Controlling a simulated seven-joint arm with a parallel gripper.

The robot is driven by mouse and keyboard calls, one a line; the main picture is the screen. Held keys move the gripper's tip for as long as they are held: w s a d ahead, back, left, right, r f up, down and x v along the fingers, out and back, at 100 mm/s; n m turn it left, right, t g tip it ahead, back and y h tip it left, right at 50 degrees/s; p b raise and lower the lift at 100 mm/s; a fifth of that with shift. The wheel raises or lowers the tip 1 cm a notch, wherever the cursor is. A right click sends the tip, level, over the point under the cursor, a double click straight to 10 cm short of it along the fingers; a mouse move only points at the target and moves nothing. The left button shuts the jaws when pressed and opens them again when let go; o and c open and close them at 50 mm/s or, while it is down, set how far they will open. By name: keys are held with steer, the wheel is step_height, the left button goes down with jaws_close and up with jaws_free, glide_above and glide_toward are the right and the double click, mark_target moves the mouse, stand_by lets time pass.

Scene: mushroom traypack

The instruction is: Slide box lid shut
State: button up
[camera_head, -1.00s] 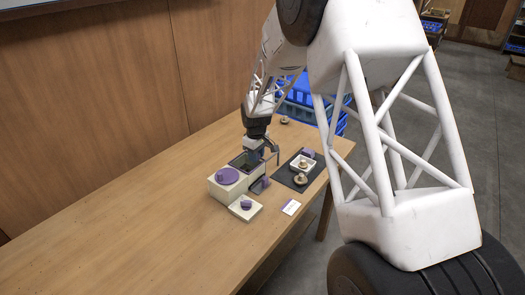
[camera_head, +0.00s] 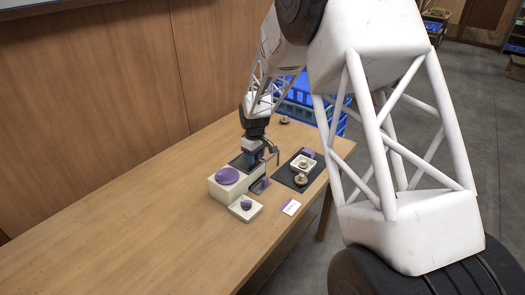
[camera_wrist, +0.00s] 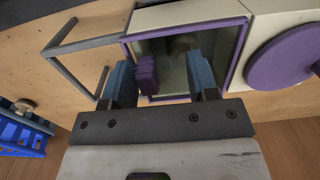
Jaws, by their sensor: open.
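The cream box (camera_head: 222,190) stands on the table, with a purple disc (camera_head: 227,175) on its near end. In the wrist view a purple-edged, dark glassy panel (camera_wrist: 215,50) lies beside the disc, with a ridged purple handle (camera_wrist: 146,75) at its left side. A pale roundish thing shows dimly through or inside it. My gripper (camera_wrist: 160,68) is open over this panel. Its blue fingers stand either side of the handle, which is close to the left finger. I cannot tell whether they touch, and the arm hides part of the box in the head view.
A grey open frame (camera_wrist: 62,62) extends left of the box. A small cream block (camera_head: 238,213) with a purple knob stands in front. A dark mat (camera_head: 285,173) holds a white tray (camera_head: 294,167) and mushrooms at right, near a white card (camera_head: 291,207). The table's left side is clear.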

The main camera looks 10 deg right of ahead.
mark_target(256, 161)
steer(key=shift+w+d+r, duration=0.1)
steer(key=shift+d+r, duration=0.05)
steer(key=shift+r, duration=1.8)
steer(key=shift+r, duration=0.1)
steer(key=shift+d+r, duration=0.1)
steer(key=shift+r, duration=0.1)
steer(key=s+d+r+m+t, duration=0.1)
steer(key=s+d+r+m, duration=0.15)
steer(key=s+r, duration=0.8)
steer(key=s+d+r+m, duration=0.2)
steer(key=s+d+r, duration=0.2)
steer(key=s+r, duration=0.7)
steer(key=s+d+m, duration=0.1)
steer(key=s+m, duration=0.1)
steer(key=s, duration=1.2)
steer(key=s+d+f+m+t, duration=0.1)
steer(key=s+d+m, duration=0.1)
steer(key=s, duration=1.1)
steer(key=shift+s+d+f+m+t, duration=0.2)
steer(key=shift+s+f+m+t, duration=0.1)
steer(key=shift+s+m, duration=0.05)
